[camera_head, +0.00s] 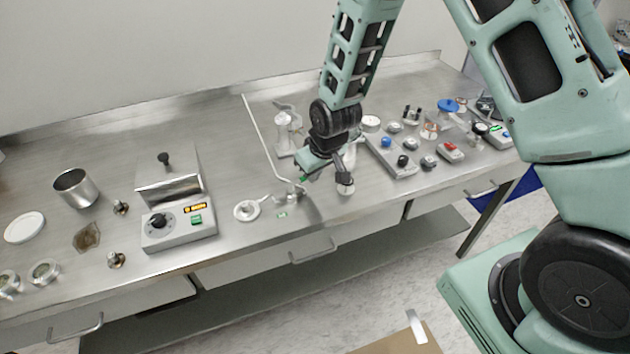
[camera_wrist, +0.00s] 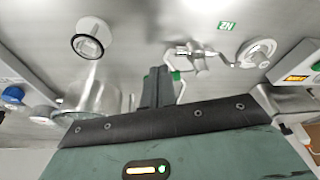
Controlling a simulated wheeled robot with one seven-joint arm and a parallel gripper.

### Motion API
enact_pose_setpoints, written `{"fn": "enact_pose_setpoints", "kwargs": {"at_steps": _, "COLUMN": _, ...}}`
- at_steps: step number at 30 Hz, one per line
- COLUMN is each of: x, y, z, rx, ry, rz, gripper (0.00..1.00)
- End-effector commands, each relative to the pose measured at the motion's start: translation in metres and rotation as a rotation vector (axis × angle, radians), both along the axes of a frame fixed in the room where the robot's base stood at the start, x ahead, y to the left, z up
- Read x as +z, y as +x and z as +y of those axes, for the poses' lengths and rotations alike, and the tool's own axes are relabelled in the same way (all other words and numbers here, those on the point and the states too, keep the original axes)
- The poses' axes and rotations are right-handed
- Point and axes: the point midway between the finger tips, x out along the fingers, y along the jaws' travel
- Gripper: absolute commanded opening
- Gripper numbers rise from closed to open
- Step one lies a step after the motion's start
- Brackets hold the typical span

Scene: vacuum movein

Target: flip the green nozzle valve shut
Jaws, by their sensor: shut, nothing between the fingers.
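The metal nozzle fitting (camera_head: 291,186) stands at the front of the steel bench, with a thin bent tube beside it. It also shows in the wrist view (camera_wrist: 196,56). A small green part, the valve handle (camera_head: 304,180), shows just left of my gripper (camera_head: 338,168). In the wrist view, green (camera_wrist: 176,74) shows right beside the shut, empty fingers (camera_wrist: 157,84), with a smaller green bit at their left. The fingers hide part of it. I cannot tell whether they touch it or which way the handle is turned.
A white round fitting with a black ring (camera_wrist: 89,40) stands near my gripper. A green label (camera_head: 282,214) and a white dish (camera_head: 247,210) are to the left. A glass vessel (camera_head: 284,130) stands behind. A control panel (camera_head: 395,158) is to the right.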

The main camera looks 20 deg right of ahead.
Motion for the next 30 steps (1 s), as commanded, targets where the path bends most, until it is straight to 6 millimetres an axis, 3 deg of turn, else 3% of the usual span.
{"fn": "enact_pose_setpoints", "kwargs": {"at_steps": 13, "x": 0.001, "y": 0.027, "z": -0.001, "rx": 0.423, "ry": 0.002, "rz": -0.001, "gripper": 0.0}}
{"fn": "enact_pose_setpoints", "kwargs": {"at_steps": 30, "x": 0.001, "y": 0.055, "z": 0.017, "rx": 0.96, "ry": 0.003, "rz": -0.001, "gripper": 0.0}}
